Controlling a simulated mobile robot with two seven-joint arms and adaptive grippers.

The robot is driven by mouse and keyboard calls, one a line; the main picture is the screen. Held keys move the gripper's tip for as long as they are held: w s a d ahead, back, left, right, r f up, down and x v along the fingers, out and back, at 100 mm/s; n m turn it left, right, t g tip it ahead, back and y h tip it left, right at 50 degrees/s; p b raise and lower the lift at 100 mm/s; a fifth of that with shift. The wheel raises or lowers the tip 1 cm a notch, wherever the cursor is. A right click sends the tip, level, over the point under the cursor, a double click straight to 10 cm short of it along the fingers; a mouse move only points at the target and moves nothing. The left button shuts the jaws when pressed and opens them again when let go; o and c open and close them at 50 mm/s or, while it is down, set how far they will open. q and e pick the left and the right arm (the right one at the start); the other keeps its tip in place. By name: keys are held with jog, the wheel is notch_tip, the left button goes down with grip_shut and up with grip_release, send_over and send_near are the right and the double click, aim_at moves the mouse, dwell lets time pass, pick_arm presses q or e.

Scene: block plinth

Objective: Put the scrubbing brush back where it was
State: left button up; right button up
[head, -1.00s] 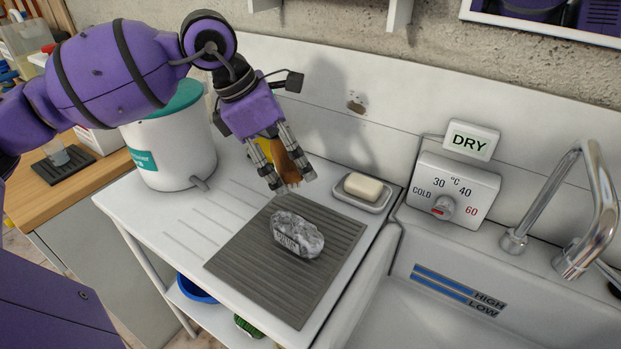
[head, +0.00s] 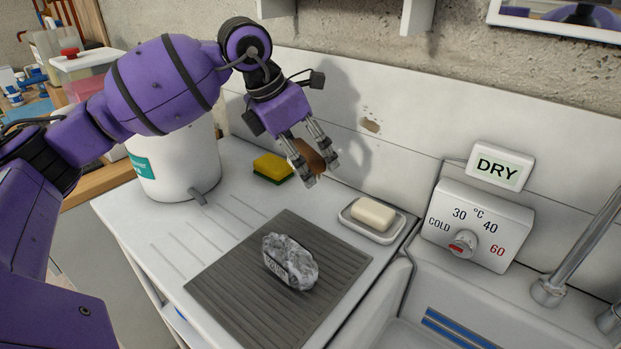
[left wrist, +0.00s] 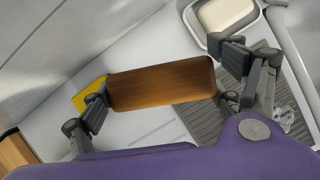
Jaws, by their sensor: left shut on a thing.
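The scrubbing brush, a brown wooden block (head: 309,157), is gripped between the fingers of my left gripper (head: 320,172). It hangs over the white drainer near the back wall, between the yellow-green sponge (head: 272,168) and the soap dish (head: 373,236). In the left wrist view the brush (left wrist: 162,84) spans the space between the two fingers, its wooden back facing the camera. Its underside is hidden, and I cannot tell its exact height above the drainer. My right gripper is in neither view.
A ribbed grey mat (head: 225,278) holds a mottled grey-white lump (head: 288,262). A pale soap bar (head: 373,214) lies in the dish. A white bucket (head: 180,165) stands left. The temperature dial box (head: 478,226), DRY sign (head: 499,167) and tap (head: 575,255) are right.

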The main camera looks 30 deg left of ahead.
pick_arm(q)
send_over(316, 191)
jog(key=s, duration=0.2)
jog(key=f, duration=0.5)
jog(key=shift+w+a, duration=0.15)
jog(key=shift+a, duration=0.15)
jog(key=shift+w+a+f, duration=0.1)
jog(key=shift+w+f, duration=0.05)
jog(key=shift+f, duration=0.75)
jog(key=shift+w+f, duration=0.1)
jog(key=shift+f, duration=0.8)
jog(key=shift+f, duration=0.2)
jog(key=o, duration=0.9)
jog(key=shift+r, duration=0.25)
jog(key=v, duration=1.2)
